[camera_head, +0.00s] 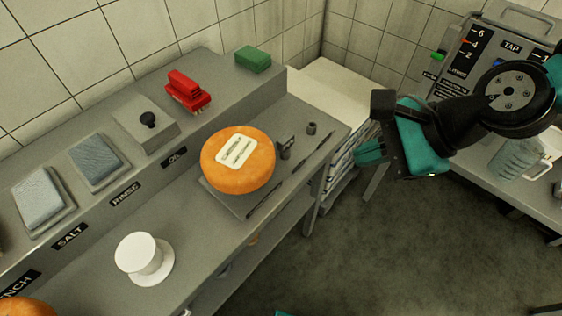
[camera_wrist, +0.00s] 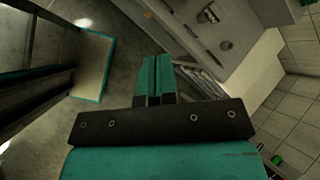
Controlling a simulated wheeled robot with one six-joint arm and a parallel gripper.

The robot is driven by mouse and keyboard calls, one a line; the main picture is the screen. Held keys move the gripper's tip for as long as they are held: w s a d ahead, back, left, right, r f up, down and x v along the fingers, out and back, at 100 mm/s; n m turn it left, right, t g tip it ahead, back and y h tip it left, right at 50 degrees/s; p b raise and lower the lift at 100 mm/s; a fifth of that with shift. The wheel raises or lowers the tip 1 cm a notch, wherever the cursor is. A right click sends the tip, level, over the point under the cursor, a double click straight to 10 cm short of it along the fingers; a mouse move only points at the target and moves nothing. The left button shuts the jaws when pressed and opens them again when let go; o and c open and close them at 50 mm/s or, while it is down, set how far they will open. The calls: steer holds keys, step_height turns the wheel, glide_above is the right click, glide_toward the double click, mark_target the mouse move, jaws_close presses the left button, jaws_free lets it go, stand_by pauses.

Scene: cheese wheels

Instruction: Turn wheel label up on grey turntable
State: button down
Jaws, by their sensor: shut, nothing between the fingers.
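An orange cheese wheel (camera_head: 228,179) lies flat on the bench in the head view, with its pale printed label (camera_head: 236,150) facing up. A grey slab (camera_head: 225,201) shows under its front edge; whatever else bears the wheel is hidden beneath it, so I cannot make out the grey turntable. My gripper (camera_head: 369,152) is well to the right of the wheel, past the bench end and apart from it. Its teal fingers are together and empty, as the wrist view (camera_wrist: 157,76) also shows.
A white pedestal (camera_head: 142,255) stands at the bench front. Part of another orange wheel (camera_head: 25,308) shows at bottom left. A red brush (camera_head: 186,90), green block (camera_head: 253,59) and grey pads line the shelf. At right are a TAP unit (camera_head: 510,45) and a clear jug (camera_head: 515,158).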

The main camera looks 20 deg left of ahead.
step_height(320, 180, down, 4)
steer(key=a+m+y, duration=0.1)
steer(key=a+m, duration=0.2)
steer(key=m, duration=0.3)
steer(key=m+p, duration=0.1)
steer(key=p, duration=0.3)
glide_toward(267, 165)
steer(key=shift+t, duration=0.3)
steer(key=a+f, duration=0.1)
steer(key=f, duration=0.1)
steer(key=a+f, duration=0.1)
steer(key=f, duration=0.1)
steer(key=a+f, duration=0.1)
steer(key=f, duration=0.1)
steer(key=shift+s, duration=0.25)
steer(key=shift+w+a+f, duration=0.1)
steer(key=shift+a, duration=0.55)
steer(key=shift+a, duration=1.05)
steer(key=shift+d, duration=0.1)
